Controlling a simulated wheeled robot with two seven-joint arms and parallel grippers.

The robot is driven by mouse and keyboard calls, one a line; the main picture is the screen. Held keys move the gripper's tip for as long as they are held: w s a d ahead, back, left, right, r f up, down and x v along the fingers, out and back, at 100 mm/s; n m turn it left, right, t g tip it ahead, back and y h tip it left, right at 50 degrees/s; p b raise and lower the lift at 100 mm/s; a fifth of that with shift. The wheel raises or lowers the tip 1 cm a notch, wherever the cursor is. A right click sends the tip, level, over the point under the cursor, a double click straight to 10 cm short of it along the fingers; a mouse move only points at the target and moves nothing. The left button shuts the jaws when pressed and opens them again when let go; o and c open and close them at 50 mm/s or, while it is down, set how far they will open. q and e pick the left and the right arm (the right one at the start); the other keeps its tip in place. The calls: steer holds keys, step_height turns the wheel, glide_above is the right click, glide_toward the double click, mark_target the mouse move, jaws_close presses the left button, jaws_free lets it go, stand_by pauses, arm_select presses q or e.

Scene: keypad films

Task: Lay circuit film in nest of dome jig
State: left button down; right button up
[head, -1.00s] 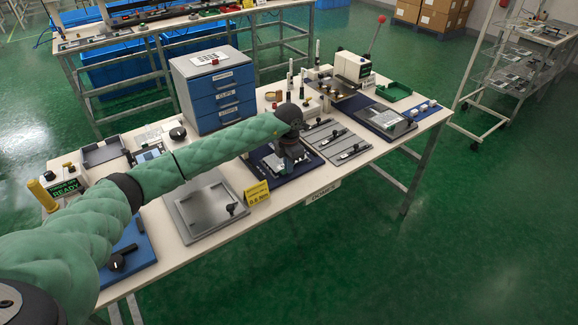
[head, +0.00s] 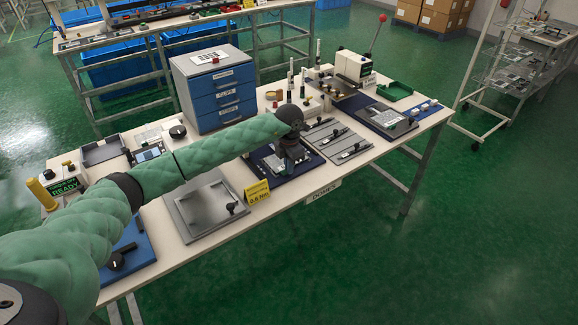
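My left arm reaches in from the left, and its gripper (head: 290,163) points down over a dark blue jig base (head: 291,176) with a light metal nest (head: 270,165), near the "DOMES" label on the table's front edge. The gripper covers part of the nest. Its fingertips are too small and dark to show whether they are open or shut. I cannot make out the circuit film apart from the nest surface. My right gripper is not in view.
A grey plate fixture (head: 203,210) and a yellow torque sign (head: 257,192) stand left of the jig. Grey rails (head: 335,140) lie close on its right. A blue drawer cabinet (head: 214,88) stands behind. A press (head: 353,68) with a red-knobbed lever is at the back right.

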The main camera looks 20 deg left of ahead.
arm_select(q)
steer(key=shift+f+b, duration=0.4)
steer(key=shift+b, duration=0.05)
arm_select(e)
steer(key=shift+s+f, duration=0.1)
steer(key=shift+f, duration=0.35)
arm_select(q)
steer(key=c, duration=1.6)
jaws_free()
steer(key=shift+o, duration=0.2)
